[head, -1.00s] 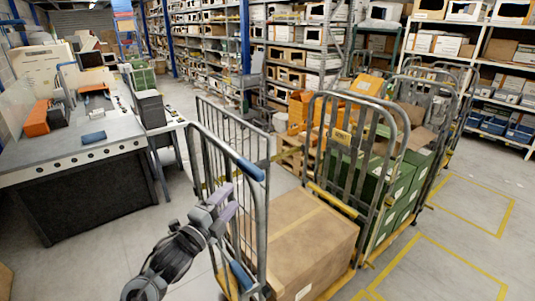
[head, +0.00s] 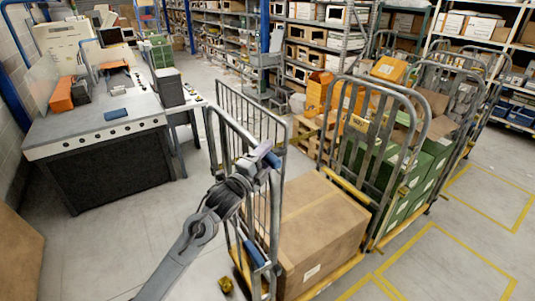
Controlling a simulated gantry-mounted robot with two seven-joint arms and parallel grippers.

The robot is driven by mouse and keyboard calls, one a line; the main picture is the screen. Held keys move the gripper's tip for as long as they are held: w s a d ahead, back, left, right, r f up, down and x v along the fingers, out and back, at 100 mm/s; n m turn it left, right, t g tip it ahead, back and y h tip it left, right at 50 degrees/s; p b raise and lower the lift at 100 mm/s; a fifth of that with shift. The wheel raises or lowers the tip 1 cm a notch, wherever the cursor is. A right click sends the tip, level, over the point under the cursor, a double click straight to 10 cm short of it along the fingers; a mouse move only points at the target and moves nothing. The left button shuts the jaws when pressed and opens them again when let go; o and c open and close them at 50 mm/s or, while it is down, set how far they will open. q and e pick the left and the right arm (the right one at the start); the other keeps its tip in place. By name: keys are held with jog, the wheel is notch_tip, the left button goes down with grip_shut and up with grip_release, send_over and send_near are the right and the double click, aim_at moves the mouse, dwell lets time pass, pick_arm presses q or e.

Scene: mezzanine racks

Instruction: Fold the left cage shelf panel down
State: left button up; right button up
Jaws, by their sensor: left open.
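The left cage (head: 219,155) is a grey metal roll cage with barred sides and blue sleeves on its near-left frame. A large cardboard box (head: 318,235) stands on its base. An upright wire mesh panel (head: 250,108) stands at its far side; I cannot tell for sure which part is the shelf panel. My left gripper (head: 262,163) is at the top of the near-left side, beside the upper blue sleeve (head: 272,159). It is open, and its fingertips partly blend with the bars, so I cannot tell whether they touch. My right gripper is out of view.
A second roll cage with green crates (head: 408,206) stands close on the right. A grey workbench (head: 95,130) is at the left, with clear floor between it and the left cage. Racks with boxes (head: 315,45) fill the back. Yellow lines mark the right floor.

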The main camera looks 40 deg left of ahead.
pick_arm(q)
jog(key=shift+w, duration=0.15)
grip_shut()
dwell(0.4)
